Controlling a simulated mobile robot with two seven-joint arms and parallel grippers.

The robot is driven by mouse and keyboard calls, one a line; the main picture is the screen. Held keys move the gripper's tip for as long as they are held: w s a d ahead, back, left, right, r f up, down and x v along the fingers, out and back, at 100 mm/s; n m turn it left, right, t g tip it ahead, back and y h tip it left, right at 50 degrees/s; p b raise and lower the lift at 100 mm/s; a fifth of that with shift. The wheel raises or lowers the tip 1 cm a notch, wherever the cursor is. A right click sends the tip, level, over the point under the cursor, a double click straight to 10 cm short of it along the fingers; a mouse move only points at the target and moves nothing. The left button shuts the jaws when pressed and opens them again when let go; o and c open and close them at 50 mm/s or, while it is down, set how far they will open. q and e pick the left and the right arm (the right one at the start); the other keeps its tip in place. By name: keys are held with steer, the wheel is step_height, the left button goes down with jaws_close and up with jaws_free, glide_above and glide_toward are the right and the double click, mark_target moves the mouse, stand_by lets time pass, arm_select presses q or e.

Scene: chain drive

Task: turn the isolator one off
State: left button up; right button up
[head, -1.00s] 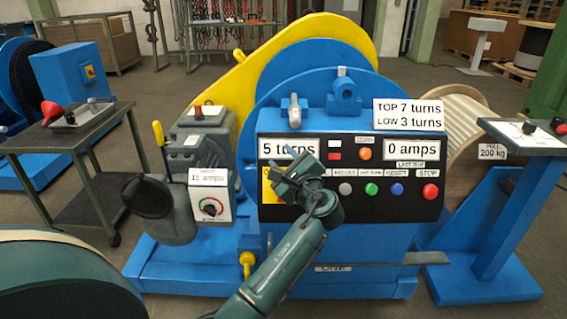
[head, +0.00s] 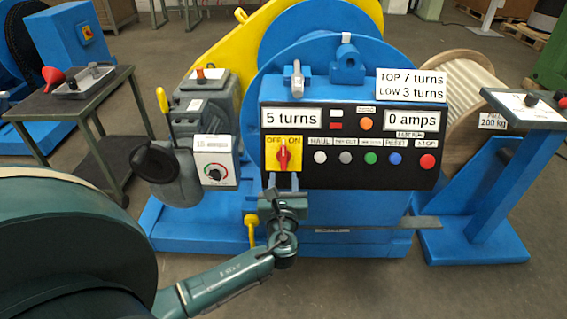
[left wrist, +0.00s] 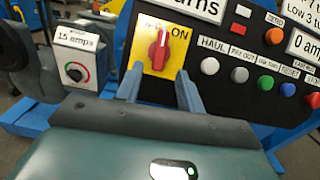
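The isolator is a red rotary knob (head: 283,155) on a yellow plate marked OFF at left and ON at right, at the lower left of the black control panel. Its handle stands about upright. In the left wrist view the knob (left wrist: 159,50) shows just beyond the fingertips, its upper end near the ON side. My left gripper (head: 283,182) is just below the yellow plate in the head view, fingers pointing at the panel. In the left wrist view its two fingers (left wrist: 159,88) are apart with nothing between them, one toward each side of the knob. My right gripper is not in view.
The black panel (head: 340,183) has several push buttons right of the isolator, with displays reading 5 turns and 0 amps. A grey motor with a 15 amps box (head: 214,160) stands to the left. A yellow-handled lever (head: 252,228) is below the panel's left end.

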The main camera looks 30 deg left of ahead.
mark_target(283, 162)
arm_select(q)
steer(key=b+x, duration=0.1)
steer(key=x, duration=0.6)
steer(key=shift+w, duration=0.15)
steer(key=shift+c, duration=0.5)
jaws_close()
